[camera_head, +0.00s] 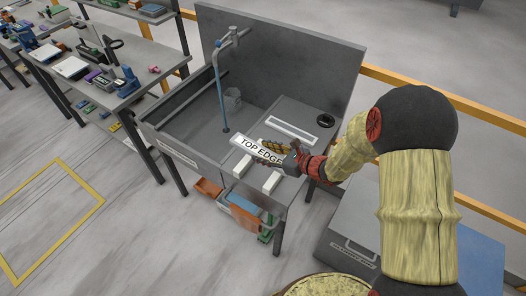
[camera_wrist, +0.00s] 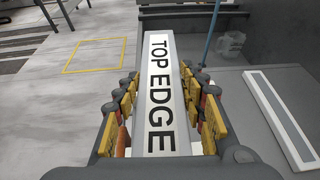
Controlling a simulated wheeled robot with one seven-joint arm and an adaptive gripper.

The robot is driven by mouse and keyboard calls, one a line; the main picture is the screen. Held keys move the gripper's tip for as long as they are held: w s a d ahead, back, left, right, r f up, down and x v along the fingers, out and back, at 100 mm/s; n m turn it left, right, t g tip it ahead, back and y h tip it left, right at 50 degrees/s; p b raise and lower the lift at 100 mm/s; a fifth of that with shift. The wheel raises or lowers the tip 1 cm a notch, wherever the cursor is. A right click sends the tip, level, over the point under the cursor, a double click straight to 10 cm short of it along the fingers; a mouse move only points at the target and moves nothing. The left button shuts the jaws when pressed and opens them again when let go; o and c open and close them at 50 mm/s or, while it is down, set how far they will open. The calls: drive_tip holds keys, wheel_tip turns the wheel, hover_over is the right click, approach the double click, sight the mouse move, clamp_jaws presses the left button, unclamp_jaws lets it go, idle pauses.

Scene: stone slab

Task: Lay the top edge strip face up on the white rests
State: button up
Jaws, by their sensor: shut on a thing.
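The top edge strip (camera_head: 246,142) is a white bar with black "TOP EDGE" lettering, and its lettered face points up. In the wrist view the strip (camera_wrist: 158,60) runs lengthwise between the yellow finger pads. My gripper (camera_head: 275,151) is shut on it near its right end, partly hiding that end in the head view. The two white rests, a left one (camera_head: 242,166) and a right one (camera_head: 271,182), are short blocks at the front of the grey bench. The strip appears just behind and above them; I cannot tell the height of the gap.
A white-framed grey panel (camera_head: 291,130) lies on the bench behind the strip, with a dark round fitting (camera_head: 325,121) at its right. A basin (camera_head: 205,125) with a blue upright pipe (camera_head: 219,90) is to the left. Bins (camera_head: 240,208) hang below the front edge.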

drive_tip(key=shift+s+a+f+n+g+y, duration=0.1)
drive_tip(key=shift+s+a+n+g+y, duration=0.25)
drive_tip(key=shift+a, duration=0.35)
drive_tip(key=shift+f, duration=0.1)
wheel_tip(320, 180, down, 8)
drive_tip(key=b, duration=0.7)
drive_tip(key=shift+f, duration=0.2)
drive_tip(key=o, duration=1.6)
